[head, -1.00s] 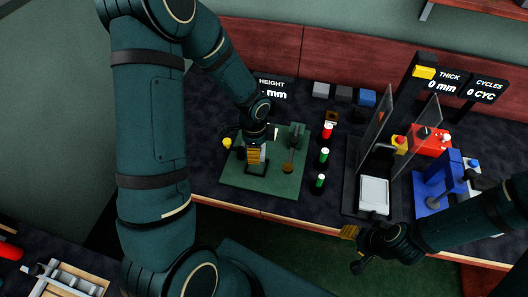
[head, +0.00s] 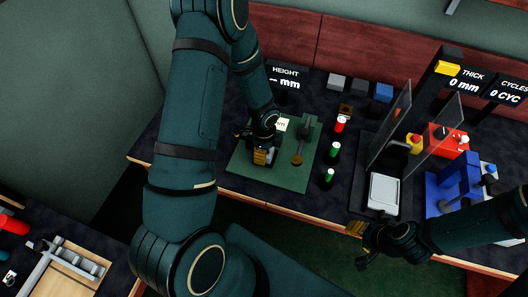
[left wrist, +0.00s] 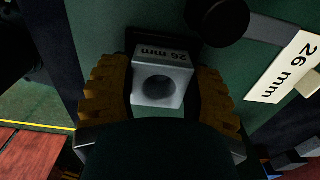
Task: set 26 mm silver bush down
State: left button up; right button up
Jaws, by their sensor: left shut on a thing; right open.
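The silver bush (left wrist: 160,90) is a small block with a round hole and "26 mm" marked on it. In the left wrist view it sits between the yellow fingers of my left gripper (left wrist: 160,98), which is shut on it. In the head view my left gripper (head: 264,157) is low over the left part of a green board (head: 285,178). A dark patch shows behind the bush; whether the bush touches it I cannot tell. A white "26 mm" label (left wrist: 286,68) is beside it on the right. My right gripper (head: 356,236) is open and empty, in front of the table edge.
A dark post (head: 304,130) stands on the board, right of my left gripper. Red-topped (head: 340,124) and green-topped (head: 334,148) pieces stand right of the board. Clear panels (head: 390,125) and a blue fixture (head: 456,182) are further right. Grey and blue blocks (head: 383,92) sit behind.

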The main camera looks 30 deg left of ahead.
pick_arm(q)
jog(key=shift+f, duration=0.25)
jog(key=shift+f, duration=0.15)
jog(key=o, duration=1.3)
jog(key=shift+c, duration=0.2)
jog(key=shift+r, duration=0.35)
notch_tip(320, 180, up, 12)
jog(key=p, duration=0.2)
jog(key=shift+p, duration=0.3)
jog(key=shift+f, duration=0.1)
